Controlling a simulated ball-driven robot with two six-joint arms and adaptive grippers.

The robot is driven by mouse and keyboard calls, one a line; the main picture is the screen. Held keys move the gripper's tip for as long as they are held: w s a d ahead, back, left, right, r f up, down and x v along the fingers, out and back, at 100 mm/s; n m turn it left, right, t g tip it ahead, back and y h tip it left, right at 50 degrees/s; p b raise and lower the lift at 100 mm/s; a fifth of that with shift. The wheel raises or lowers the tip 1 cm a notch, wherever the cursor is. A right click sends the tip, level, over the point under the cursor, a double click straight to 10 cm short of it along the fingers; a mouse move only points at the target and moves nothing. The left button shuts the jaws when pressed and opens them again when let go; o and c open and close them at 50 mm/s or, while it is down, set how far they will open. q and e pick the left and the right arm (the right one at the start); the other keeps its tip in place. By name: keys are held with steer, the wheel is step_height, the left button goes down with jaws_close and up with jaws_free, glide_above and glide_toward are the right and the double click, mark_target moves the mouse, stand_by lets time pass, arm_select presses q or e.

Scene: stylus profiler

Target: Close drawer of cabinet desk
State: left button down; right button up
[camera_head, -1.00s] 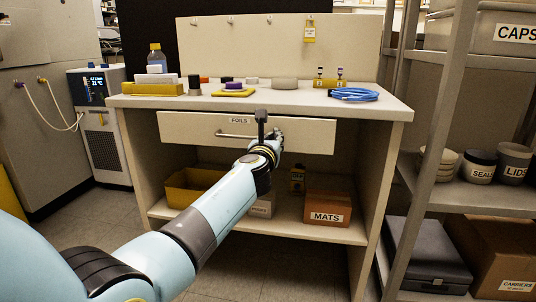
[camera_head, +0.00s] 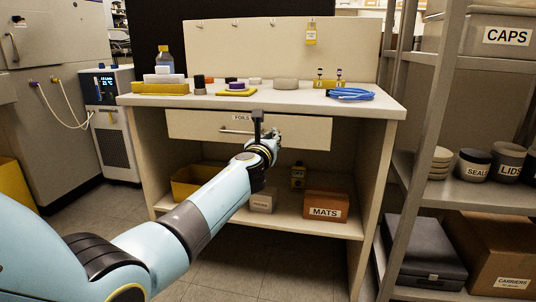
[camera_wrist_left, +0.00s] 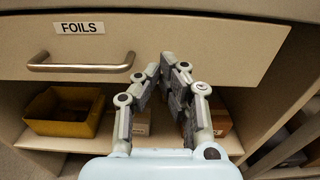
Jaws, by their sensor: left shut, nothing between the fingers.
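The cabinet desk (camera_head: 372,190) stands ahead with a wide beige drawer (camera_head: 305,130) under its top. The drawer front has a FOILS label and a metal bar handle (camera_head: 232,131). In the left wrist view the drawer front (camera_wrist_left: 225,55) and handle (camera_wrist_left: 80,67) show close up. How far the drawer stands out is hard to tell. My left gripper (camera_head: 274,138) is in front of the drawer's lower middle, right of the handle. In the left wrist view its shut, empty fingers (camera_wrist_left: 168,65) overlap the drawer's lower edge; contact is unclear. My right gripper is out of view.
A yellow bin (camera_head: 190,183) and a MATS box (camera_head: 326,206) sit on the lower shelf. Bottles, blue cable (camera_head: 350,94) and small items stand on the desktop. A metal rack (camera_head: 412,150) stands close at right, a chiller unit (camera_head: 108,120) at left.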

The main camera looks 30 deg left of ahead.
arm_select(q)
steer(key=p+v, duration=0.3)
steer(key=v, duration=0.7)
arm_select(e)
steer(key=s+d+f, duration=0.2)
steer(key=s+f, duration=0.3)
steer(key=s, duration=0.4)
arm_select(q)
steer(key=s+a+f+n+g+h+p, duration=0.2)
steer(key=s+f+n+g+p, duration=0.7)
steer(key=s+f, duration=2.2)
steer(key=s+f+n+g, duration=0.2)
steer(key=s+n, duration=0.6)
steer(key=s, duration=0.3)
steer(key=s+f+n+g+h+p, duration=0.1)
steer(key=s+f+n+g, duration=0.2)
steer(key=s+n, duration=0.5)
steer(key=s+f+n+g, duration=0.2)
steer(key=s+n, duration=0.6)
steer(key=s, duration=0.7)
steer(key=shift+s+d+f+g+p, duration=0.25)
steer(key=shift+d+f+g+p, duration=0.15)
steer(key=shift+g, duration=0.1)
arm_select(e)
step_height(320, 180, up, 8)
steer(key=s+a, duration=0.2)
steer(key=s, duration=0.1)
